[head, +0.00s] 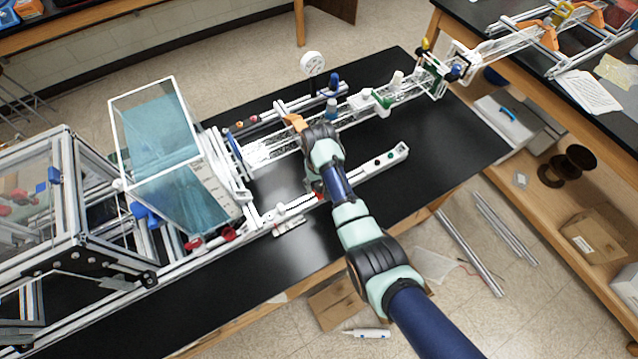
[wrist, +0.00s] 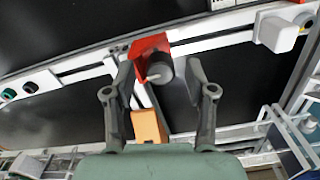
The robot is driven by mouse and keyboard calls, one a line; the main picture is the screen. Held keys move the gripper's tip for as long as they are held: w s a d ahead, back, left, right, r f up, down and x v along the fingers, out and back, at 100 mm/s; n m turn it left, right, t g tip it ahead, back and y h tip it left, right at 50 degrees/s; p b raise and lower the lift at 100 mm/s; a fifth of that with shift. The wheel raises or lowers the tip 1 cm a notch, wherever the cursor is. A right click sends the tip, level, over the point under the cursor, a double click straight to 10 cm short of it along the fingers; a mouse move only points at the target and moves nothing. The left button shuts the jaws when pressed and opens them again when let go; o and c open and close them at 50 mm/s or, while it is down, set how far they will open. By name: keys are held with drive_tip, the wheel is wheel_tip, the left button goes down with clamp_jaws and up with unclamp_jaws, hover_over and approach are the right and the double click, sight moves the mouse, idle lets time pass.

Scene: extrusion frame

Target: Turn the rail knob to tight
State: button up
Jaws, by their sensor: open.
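The rail knob (wrist: 160,68) is a dark round cylinder with a pale mark on its front, set on a red block (wrist: 148,45) on a white rail (wrist: 210,38). My gripper (wrist: 159,72) is open in the wrist view, one finger on each side of the knob. A gap shows between the knob and each finger, so it appears ungripped. In the head view a bit of the red block (head: 320,196) shows by the front rail (head: 365,174); my arm hides the knob and most of the gripper. I cannot read the knob's tight or loose setting.
An orange block (wrist: 150,126) lies below the knob in the wrist view, between the fingers. A white block (wrist: 278,34) sits on the rail to the right. Green and black buttons (wrist: 30,87) are at the left. Black table top (head: 455,150) is clear at the right.

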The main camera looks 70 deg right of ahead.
drive_tip(key=shift+f, duration=0.1)
drive_tip(key=shift+c, duration=0.3)
clamp_jaws()
drive_tip(key=m+p, duration=0.1)
drive_tip(key=m, duration=0.2)
drive_tip(key=shift+p, duration=0.4)
drive_tip(key=m+p, duration=0.1)
drive_tip(key=m, duration=0.4)
drive_tip(key=shift+p, duration=0.4)
drive_tip(key=m+p, duration=0.1)
drive_tip(key=m, duration=0.3)
drive_tip(key=shift+m, duration=0.4)
drive_tip(key=shift+m+p, duration=0.3)
drive_tip(key=shift+m, duration=2.3)
